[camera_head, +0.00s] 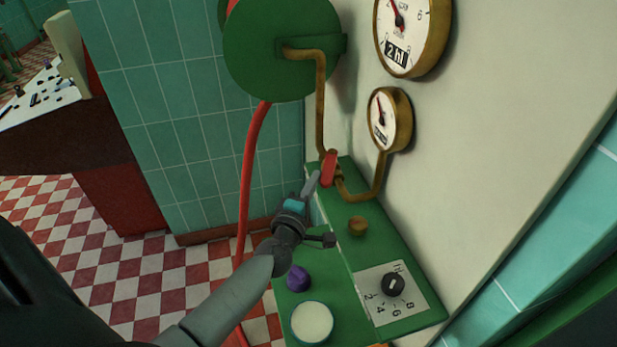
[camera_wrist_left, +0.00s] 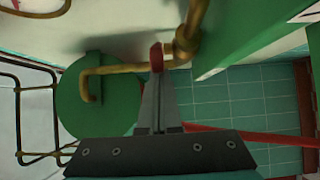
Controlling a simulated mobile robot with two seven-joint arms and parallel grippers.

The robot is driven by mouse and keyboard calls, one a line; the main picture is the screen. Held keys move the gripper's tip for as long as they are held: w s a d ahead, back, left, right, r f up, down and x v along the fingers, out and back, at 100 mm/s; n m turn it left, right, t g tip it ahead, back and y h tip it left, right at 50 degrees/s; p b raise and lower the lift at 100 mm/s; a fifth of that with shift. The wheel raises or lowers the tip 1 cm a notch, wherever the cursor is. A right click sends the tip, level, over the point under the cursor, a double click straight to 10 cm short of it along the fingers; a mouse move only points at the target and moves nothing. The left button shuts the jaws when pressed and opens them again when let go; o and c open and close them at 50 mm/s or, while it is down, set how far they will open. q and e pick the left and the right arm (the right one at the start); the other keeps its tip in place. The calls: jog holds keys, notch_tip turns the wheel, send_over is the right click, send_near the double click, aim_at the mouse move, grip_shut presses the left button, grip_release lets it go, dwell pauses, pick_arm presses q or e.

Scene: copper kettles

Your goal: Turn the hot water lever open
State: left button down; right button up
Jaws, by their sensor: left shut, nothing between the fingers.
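The lever is a short red handle (camera_head: 328,168) on the brass pipe (camera_head: 320,100) where it meets the back of the green panel. In the left wrist view the red handle (camera_wrist_left: 156,57) shows end-on just beyond the fingertips, next to the brass fitting. My left gripper (camera_head: 312,184) is shut with nothing between its fingers. Its tips are right beside the red handle; whether they touch it I cannot tell. The fingers also show in the left wrist view (camera_wrist_left: 156,85). My right gripper is not in view.
The green panel (camera_head: 350,200) carries a brass knob (camera_head: 358,226), a black dial (camera_head: 393,285), a purple knob (camera_head: 298,278) and a pale round disc (camera_head: 312,322). Two gauges (camera_head: 389,118) are near the wall. A red hose (camera_head: 250,180) hangs left of the panel.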

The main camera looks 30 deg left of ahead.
aim_at(329, 186)
pick_arm(q)
jog(key=d+n+y+p, duration=0.1)
jog(key=d+y+p, duration=0.1)
jog(key=shift+w+r+n+g+y, duration=0.1)
jog(key=shift+w+n+g+y, duration=0.2)
jog(key=shift+n+g, duration=0.1)
jog(key=shift+w+d+n+g+y, duration=0.25)
jog(key=shift+d+n+g+y, duration=0.25)
jog(key=shift+d+n+y, duration=0.5)
jog(key=shift+w+d+m, duration=0.25)
jog(key=shift+m, duration=0.05)
